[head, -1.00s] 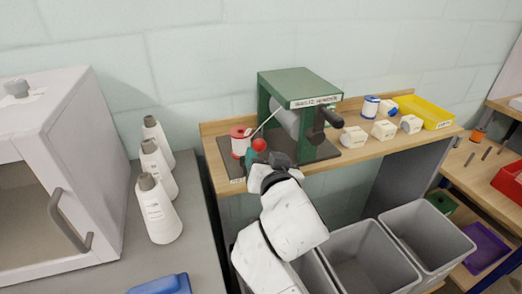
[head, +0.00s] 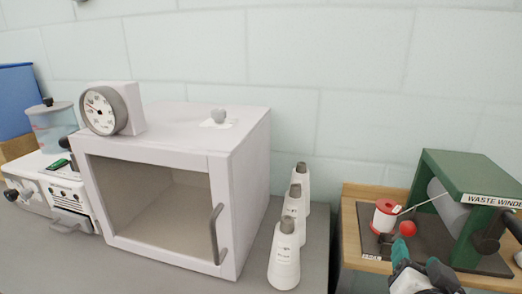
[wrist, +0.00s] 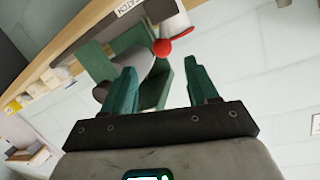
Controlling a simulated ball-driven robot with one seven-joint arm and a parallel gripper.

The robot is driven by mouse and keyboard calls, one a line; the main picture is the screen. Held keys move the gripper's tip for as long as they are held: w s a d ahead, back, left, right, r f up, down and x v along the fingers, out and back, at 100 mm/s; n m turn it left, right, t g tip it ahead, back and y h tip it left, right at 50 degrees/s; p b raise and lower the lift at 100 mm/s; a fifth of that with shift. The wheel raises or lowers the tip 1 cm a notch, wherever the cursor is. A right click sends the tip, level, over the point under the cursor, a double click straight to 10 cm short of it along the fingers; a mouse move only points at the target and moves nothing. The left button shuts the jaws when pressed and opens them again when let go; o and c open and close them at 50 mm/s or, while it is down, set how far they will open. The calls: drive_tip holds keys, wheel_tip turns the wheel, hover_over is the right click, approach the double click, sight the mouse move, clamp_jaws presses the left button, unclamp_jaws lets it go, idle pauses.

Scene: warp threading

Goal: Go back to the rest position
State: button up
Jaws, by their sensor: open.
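My gripper (head: 400,244) shows at the lower right of the head view, in front of the waste winder's left end. In the wrist view my gripper (wrist: 160,82) has its two green fingers spread apart with nothing held between them. The green waste winder (head: 455,172) stands on the wooden bench, and in the wrist view its green housing (wrist: 98,62) lies beyond the fingers. A red ball (head: 407,228) and a red-and-white spool (head: 387,216) are close to the fingertips in the head view. The red ball (wrist: 161,47) also shows in the wrist view, beyond the fingertips. My arm is mostly out of frame.
A white cabinet (head: 175,150) with a glass door stands on the grey counter (head: 200,283). White bottles (head: 285,262) stand on its right, near the counter's edge. A gap separates counter and wooden bench (head: 349,222). A round gauge (head: 104,108) sits on the cabinet.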

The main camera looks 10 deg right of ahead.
drive_tip(key=s+f+n+g+y+p, duration=0.2)
drive_tip(key=s+f+n+g, duration=0.15)
drive_tip(key=f, duration=0.35)
drive_tip(key=s+f+n+g+y+p, duration=0.2)
drive_tip(key=s+f+g+y+p, duration=0.1)
drive_tip(key=s+f, duration=0.3)
drive_tip(key=s+a+f+n+g+y+p, duration=0.2)
drive_tip(key=s+a+f+n+g+y, duration=0.1)
drive_tip(key=s+f, duration=0.7)
drive_tip(key=s+a+n+g, duration=0.1)
drive_tip(key=s+a+g, duration=0.1)
drive_tip(key=shift+s+a+y+p, duration=0.15)
drive_tip(key=shift+a+y+p, duration=0.15)
drive_tip(key=shift+a+p, duration=0.1)
